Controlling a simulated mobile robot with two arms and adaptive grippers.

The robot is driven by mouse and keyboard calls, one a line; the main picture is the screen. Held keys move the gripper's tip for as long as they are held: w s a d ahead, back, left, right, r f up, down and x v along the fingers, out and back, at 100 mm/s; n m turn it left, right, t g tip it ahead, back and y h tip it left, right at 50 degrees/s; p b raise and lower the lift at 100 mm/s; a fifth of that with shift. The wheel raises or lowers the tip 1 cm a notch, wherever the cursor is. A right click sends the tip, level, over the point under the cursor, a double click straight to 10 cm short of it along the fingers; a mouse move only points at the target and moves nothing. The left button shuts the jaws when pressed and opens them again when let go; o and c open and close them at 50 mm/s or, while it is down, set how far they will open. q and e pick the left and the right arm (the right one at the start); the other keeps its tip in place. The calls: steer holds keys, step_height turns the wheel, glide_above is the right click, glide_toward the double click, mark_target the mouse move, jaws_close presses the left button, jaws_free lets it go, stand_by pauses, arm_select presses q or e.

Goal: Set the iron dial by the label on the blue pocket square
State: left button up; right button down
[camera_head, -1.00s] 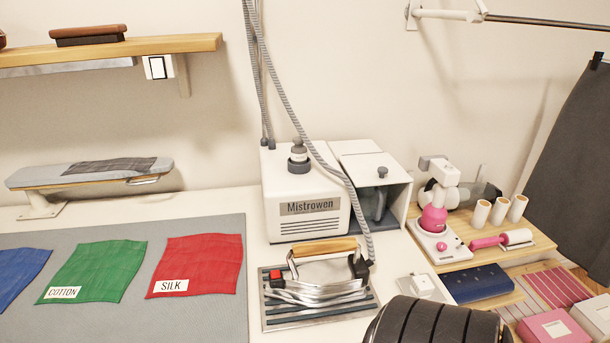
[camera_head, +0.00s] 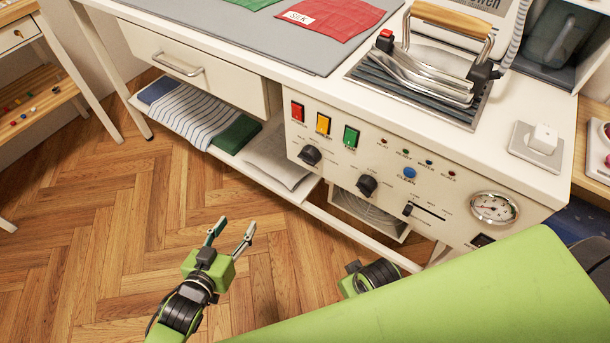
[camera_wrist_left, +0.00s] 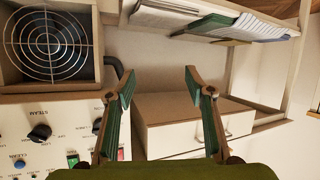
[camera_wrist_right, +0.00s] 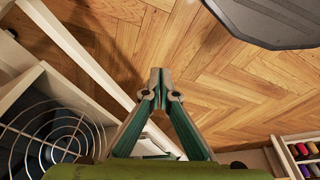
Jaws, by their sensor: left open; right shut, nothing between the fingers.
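The blue pocket square is outside the current views. On the table, the red cloth (camera_head: 345,17) has a SILK label, and part of a green cloth (camera_head: 246,3) shows. The iron (camera_head: 430,75) rests on its ribbed stand. My left gripper (camera_head: 234,226) is open and empty above the floor, left of and apart from the panel. In the right wrist view, my right gripper (camera_wrist_right: 160,78) is shut and empty.
The panel also carries a red switch (camera_head: 298,111), a yellow switch (camera_head: 323,123), a green switch (camera_head: 351,138), a blue button (camera_head: 409,173), a slider (camera_head: 425,212) and a gauge (camera_head: 493,208). A drawer (camera_head: 195,66) and low shelf with folded cloths (camera_head: 200,115) stand left. The wooden floor (camera_head: 120,220) is clear.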

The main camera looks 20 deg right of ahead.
arm_select(q)
steer(key=s+d+r+m+h+b, duration=0.1)
steer(key=s+d+r+h+b, duration=0.15)
steer(key=d+r, duration=0.4)
steer(key=m+h+b, duration=0.1)
steer(key=h+b, duration=0.2)
steer(key=h, duration=0.1)
glide_toward(306, 162)
arm_select(e)
steer(key=w+v, duration=0.1)
steer(key=v, duration=0.8)
arm_select(q)
steer(key=b+x, duration=0.1)
steer(key=x, duration=0.8)
steer(key=shift+b, duration=0.4)
steer(key=shift+w+d, duration=0.25)
steer(key=shift+w, duration=0.05)
arm_select(e)
steer(key=w+a+r+t+y, duration=0.1)
steer(key=w+t, duration=0.3)
steer(key=w, duration=0.4)
steer(key=shift+a+r+t, duration=0.4)
steer(key=shift+a+r, duration=0.2)
steer(key=shift+r, duration=0.05)
arm_select(q)
steer(key=c, duration=1.1)
